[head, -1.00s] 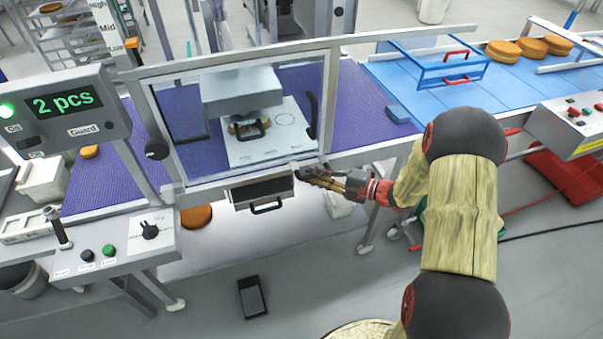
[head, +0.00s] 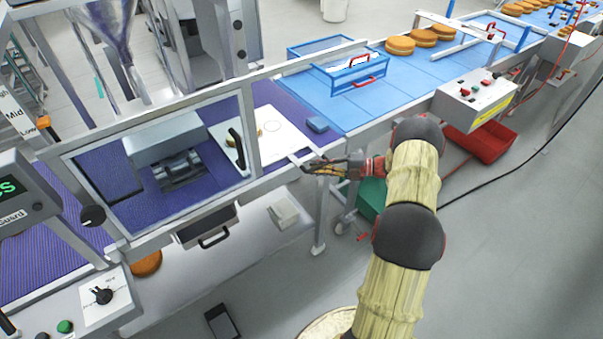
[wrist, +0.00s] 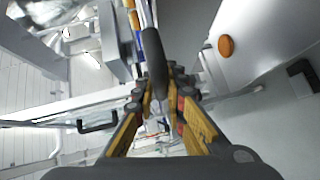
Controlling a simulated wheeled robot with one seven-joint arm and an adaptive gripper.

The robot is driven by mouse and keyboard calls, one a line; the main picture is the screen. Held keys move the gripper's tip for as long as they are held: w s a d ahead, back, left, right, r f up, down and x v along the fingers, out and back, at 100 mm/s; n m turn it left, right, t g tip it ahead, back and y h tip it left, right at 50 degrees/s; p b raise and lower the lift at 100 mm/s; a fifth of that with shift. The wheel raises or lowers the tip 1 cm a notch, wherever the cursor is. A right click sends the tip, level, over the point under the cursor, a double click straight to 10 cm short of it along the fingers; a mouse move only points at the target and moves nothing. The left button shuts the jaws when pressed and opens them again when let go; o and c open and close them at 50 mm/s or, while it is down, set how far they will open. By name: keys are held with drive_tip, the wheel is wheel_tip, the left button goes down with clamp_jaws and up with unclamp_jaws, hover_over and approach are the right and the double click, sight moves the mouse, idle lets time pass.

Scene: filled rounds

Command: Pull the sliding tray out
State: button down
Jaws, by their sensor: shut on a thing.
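The sliding tray (head: 287,139) is a white plate with a drawn circle. In the head view it lies right of the press head (head: 165,135), over the purple belt, partly behind the guard's right post. An orange round shows at its left, mostly hidden by the post and guard handle. A pale bar runs from the tray's front right to my gripper (head: 312,166). My gripper is shut there, on the tray's handle. In the wrist view a dark bar (wrist: 155,68) rises between its fingers; the exact grip is hidden.
The clear guard (head: 248,130) with a black upright handle (head: 236,150) stands in front of the press. A dark-handled box (head: 207,225) hangs below. A blue block (head: 318,124) lies right of the tray. A control box (head: 485,100) stands further right.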

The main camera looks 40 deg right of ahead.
drive_tip(key=shift+d+f, duration=0.1)
drive_tip(key=shift+d, duration=2.35)
drive_tip(key=c, duration=2.1)
unclamp_jaws()
drive_tip(key=shift+d, duration=0.25)
drive_tip(key=o, duration=0.3)
drive_tip(key=shift+a, duration=0.1)
drive_tip(key=v, duration=1.2)
